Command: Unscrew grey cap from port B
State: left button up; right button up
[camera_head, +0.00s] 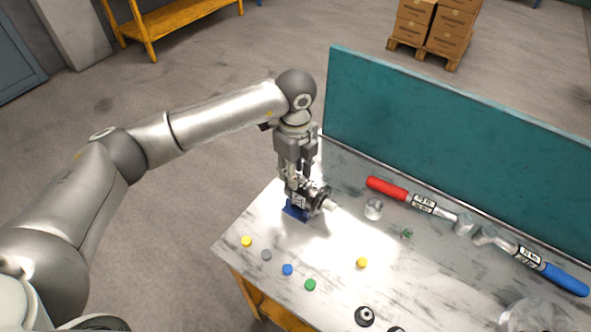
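The hydraulic motor (318,199) is a dark and metallic unit on a blue base (296,211) near the table's far left edge, with a pale shaft pointing right. My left gripper (296,176) points down at the top of the motor, its fingers close to or touching it. I cannot tell whether the fingers are apart or closed on a cap. Port B and any cap on it are hidden or too small to make out. A loose grey cap (266,254) lies on the table in front of the motor.
Loose yellow (246,241), blue (287,269) and green (310,285) caps lie along the table's front left. Another yellow cap (362,262) lies farther right. A red-handled wrench (388,188) and a blue-handled wrench (564,279) lie before the teal panel (450,140).

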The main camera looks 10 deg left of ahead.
pick_arm(q)
grip_shut()
jog(key=n, duration=0.1)
jog(key=n+p, duration=0.1)
jog(key=n, duration=0.1)
jog(key=shift+r+n, duration=0.2)
jog(key=shift+n, duration=0.1)
jog(key=shift+f+n+p, duration=0.1)
jog(key=shift+n+p, duration=0.3)
jog(key=shift+n, duration=0.7)
jog(key=n+p, duration=0.2)
jog(key=n, duration=0.1)
jog(key=shift+r, duration=0.2)
jog(key=shift+f+n, duration=0.15)
jog(key=shift+n, duration=0.65)
grip_release()
